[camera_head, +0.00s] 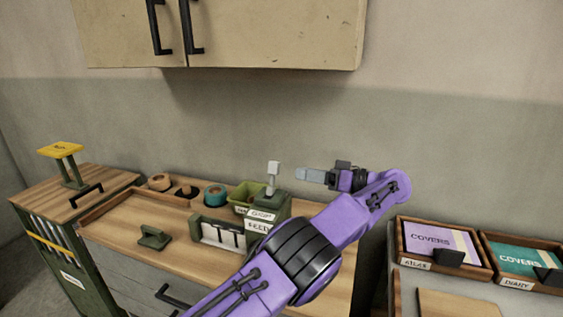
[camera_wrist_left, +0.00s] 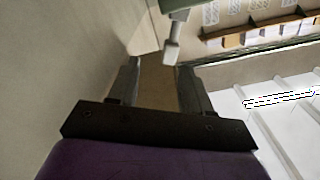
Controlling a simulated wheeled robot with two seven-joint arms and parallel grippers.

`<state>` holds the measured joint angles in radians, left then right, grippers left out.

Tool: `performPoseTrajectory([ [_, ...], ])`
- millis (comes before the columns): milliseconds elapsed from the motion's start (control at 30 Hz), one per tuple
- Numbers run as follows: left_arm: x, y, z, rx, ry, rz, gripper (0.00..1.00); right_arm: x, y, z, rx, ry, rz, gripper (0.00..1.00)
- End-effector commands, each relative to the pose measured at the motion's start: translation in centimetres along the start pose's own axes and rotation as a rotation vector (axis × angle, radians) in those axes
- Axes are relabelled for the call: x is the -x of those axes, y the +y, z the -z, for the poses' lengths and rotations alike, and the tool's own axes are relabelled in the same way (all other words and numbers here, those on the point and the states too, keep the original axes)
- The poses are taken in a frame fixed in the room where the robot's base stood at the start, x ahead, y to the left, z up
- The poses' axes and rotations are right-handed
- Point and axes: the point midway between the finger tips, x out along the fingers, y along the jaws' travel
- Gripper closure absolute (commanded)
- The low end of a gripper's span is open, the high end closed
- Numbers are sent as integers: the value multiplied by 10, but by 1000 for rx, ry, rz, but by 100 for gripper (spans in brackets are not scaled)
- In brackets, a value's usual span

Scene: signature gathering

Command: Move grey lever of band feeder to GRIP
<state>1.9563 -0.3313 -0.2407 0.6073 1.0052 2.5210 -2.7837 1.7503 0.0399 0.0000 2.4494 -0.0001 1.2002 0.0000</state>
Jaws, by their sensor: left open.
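The green band feeder (camera_head: 268,207) stands on the wooden cabinet top, with white labels on its front; the upper one appears to read GRIP and the lower FEED. Its grey lever (camera_head: 272,172) stands roughly upright on top, with a pale block-shaped knob. My left gripper (camera_head: 300,174) is open and empty, just right of the knob and apart from it, fingers pointing left. In the left wrist view the lever knob (camera_wrist_left: 172,52) is just beyond the fingertips, nearer the right finger of the gripper (camera_wrist_left: 157,66). My right gripper is out of view.
Tape rolls (camera_head: 215,195) and a green bin (camera_head: 245,195) stand left of the feeder. A green handled block (camera_head: 154,237) lies in front. A wall cabinet (camera_head: 230,35) hangs above. Trays with covers (camera_head: 440,240) are at the right. My purple arm hides part of the cabinet top.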

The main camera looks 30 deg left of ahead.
Motion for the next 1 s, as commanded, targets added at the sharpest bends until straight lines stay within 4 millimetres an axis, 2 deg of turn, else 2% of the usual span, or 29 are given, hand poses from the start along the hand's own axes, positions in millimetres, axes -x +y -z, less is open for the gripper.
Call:
performPoseTrajectory([
  [167, -21, -5, 2, 1, -3, 2, 51, 0, 0, -1, 0, -1, -1, 100],
  [400, -75, 0, 1, -6, -4, 2, 51, 6, 1, 2, 1, -2, -1, 100],
  [500, -92, 1, 1, -5, -3, 3, 51, 8, 1, 3, 0, -1, -1, 100],
  [633, -103, 2, 0, -4, -2, 2, 51, 10, 1, 4, 0, -1, 0, 100],
  [900, -105, 2, -1, -3, 0, 1, 51, 9, 1, 4, 0, -1, -1, 100],
  [967, -105, 2, -1, -3, -1, 1, 71, 9, 1, 4, 0, -1, -1, 100],
  [1000, -105, 2, -1, -3, -1, 1, 84, 9, 1, 4, 0, -1, -1, 100],
])
